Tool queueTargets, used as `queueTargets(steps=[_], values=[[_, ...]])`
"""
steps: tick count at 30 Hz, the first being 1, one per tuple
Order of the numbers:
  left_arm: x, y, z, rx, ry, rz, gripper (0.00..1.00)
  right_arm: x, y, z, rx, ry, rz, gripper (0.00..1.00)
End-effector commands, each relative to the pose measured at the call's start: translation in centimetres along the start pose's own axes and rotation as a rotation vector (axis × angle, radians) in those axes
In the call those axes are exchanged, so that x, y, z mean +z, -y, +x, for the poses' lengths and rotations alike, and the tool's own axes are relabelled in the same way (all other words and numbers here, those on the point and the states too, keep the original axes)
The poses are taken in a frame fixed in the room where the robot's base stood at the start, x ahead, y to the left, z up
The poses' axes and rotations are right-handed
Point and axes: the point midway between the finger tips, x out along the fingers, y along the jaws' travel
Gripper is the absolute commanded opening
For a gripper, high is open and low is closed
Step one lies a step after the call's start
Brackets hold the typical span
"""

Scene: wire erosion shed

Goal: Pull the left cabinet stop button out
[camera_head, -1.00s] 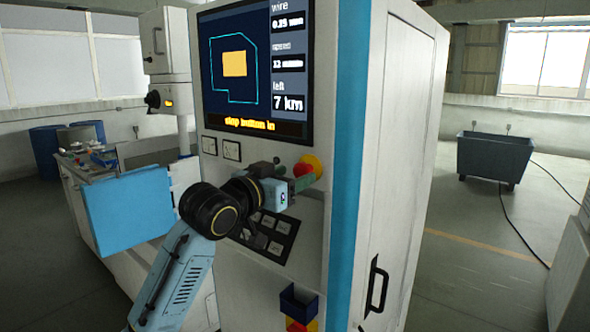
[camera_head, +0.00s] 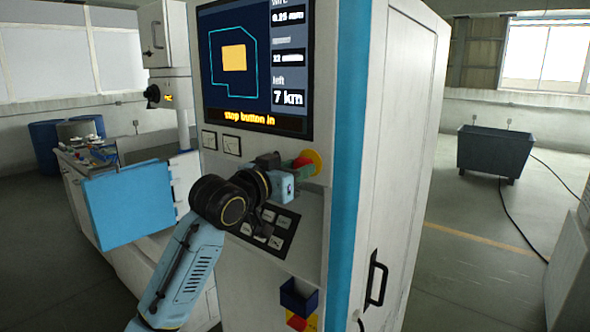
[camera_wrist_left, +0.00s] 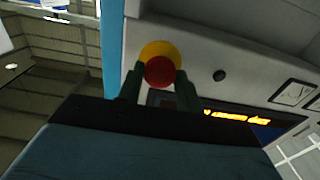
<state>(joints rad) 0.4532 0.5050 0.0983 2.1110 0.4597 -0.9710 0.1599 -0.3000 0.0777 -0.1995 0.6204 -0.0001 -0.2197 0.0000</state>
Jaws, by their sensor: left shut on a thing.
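The stop button (camera_head: 301,163) is a red mushroom head on a yellow collar, high on the front of the white cabinet (camera_head: 348,150), right below the screen. It also shows in the left wrist view (camera_wrist_left: 159,71), with the yellow collar (camera_wrist_left: 160,47) behind it. My left gripper (camera_head: 300,172) reaches it from the lower left, its dark green fingers on either side of the red head. In the left wrist view the gripper (camera_wrist_left: 158,80) is shut on the button. The fingers partly hide the button in the head view. My right gripper is not in view.
The screen (camera_head: 255,70) reads "stop button in". A dark key panel (camera_head: 265,232) sits below my left gripper. A blue holder (camera_head: 299,297) and a second red-and-yellow part (camera_head: 298,321) are lower down. A blue panel (camera_head: 128,205) stands at the left.

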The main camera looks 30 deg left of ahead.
Motion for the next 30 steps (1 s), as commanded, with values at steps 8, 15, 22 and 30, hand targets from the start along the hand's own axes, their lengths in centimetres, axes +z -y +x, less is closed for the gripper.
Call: queueTargets(steps=[8,15,22,30], values=[[-0.1,0.0,-1.2,0.001,0.003,0.001,0.0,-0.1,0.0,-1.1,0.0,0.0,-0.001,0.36],[0.1,0.0,-1.2,0.001,0.003,0.0,0.0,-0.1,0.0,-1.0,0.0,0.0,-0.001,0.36],[0.1,0.0,-1.2,0.001,0.001,0.0,0.58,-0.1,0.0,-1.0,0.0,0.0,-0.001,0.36],[0.0,0.0,-1.4,0.0,0.0,0.0,0.58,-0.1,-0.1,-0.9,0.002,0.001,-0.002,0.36]])
